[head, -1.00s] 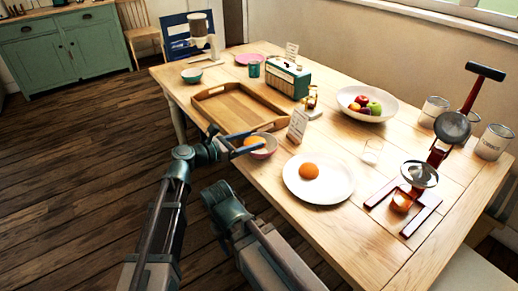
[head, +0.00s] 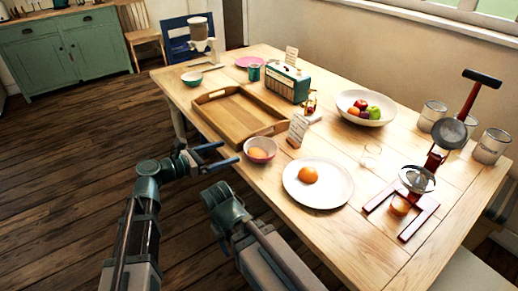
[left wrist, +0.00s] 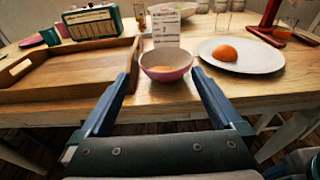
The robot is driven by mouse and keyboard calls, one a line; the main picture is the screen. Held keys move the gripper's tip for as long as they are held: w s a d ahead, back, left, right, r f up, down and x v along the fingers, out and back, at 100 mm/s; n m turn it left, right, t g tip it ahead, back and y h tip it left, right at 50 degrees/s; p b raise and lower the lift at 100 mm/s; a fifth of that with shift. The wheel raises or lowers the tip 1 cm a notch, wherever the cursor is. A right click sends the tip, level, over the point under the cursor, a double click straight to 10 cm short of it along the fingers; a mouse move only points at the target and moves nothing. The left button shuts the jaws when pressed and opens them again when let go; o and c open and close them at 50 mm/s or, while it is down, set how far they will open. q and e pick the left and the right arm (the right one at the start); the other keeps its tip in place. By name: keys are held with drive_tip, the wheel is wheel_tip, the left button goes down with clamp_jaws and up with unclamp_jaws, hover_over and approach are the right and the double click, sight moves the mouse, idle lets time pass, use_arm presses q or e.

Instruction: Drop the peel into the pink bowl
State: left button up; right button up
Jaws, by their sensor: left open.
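The pink bowl (head: 260,154) stands upright near the table's front edge, beside the tray; it also shows in the left wrist view (left wrist: 166,75). The peel (head: 259,154), an orange piece, lies inside the bowl; its top shows in the left wrist view (left wrist: 167,71). My left gripper (head: 230,153) is open and empty, in front of and apart from the bowl. In the left wrist view its two fingers (left wrist: 160,76) point toward the bowl with nothing between them. I cannot make out my right gripper; only part of my right arm shows.
A wooden tray (head: 214,98) lies left of the bowl. A white plate (head: 318,193) with an orange (head: 308,174) is to the right. A small card (head: 297,130) stands behind the bowl. A red press (head: 402,221) stands farther right. Open floor lies left of the table.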

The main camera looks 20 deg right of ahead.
use_arm(q)
drive_tip(key=shift+v, duration=2.05)
drive_tip(key=shift+a, duration=0.1)
